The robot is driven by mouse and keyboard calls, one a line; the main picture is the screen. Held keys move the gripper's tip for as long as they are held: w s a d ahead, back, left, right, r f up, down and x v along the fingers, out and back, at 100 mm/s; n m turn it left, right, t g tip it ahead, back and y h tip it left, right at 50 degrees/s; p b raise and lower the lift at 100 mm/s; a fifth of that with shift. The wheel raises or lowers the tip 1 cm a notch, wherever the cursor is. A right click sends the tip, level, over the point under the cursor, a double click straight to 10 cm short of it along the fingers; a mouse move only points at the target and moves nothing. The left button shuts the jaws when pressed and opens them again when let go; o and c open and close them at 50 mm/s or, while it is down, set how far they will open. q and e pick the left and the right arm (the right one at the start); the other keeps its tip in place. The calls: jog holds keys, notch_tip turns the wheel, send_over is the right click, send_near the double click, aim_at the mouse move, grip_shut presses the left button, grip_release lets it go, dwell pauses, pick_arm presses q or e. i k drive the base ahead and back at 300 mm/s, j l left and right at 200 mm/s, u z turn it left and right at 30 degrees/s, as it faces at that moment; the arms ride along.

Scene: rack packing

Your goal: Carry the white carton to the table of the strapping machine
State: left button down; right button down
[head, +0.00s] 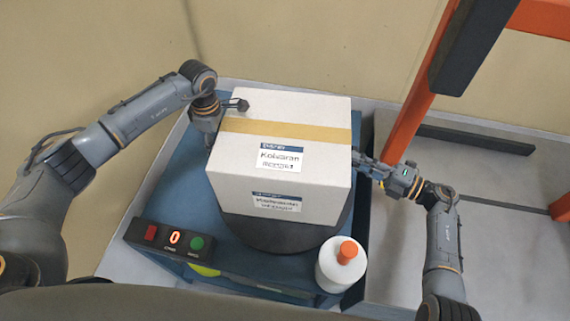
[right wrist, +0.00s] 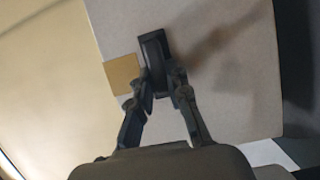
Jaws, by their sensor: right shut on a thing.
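The white carton (head: 278,195) stands upright on a dark round plate (head: 265,238) on a blue stand (head: 168,196). It has a tan tape strip across its top and blue-white labels. My left gripper (head: 225,122) is at the carton's left side, its fingers spread, one over the top edge and one down the side. My right gripper (head: 362,160) is at the carton's right side, shut against it. In the right wrist view, my right gripper (right wrist: 168,92) lies against the carton's pale wall (right wrist: 235,90), beside the tape end. I cannot make out a strapping machine.
A white bottle (head: 340,268) with an orange cap stands in front of the carton. An orange and dark frame (head: 425,85) rises at the right.

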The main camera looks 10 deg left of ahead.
aim_at(476, 223)
jog(key=k+l, duration=0.1)
jog(key=l, duration=3)
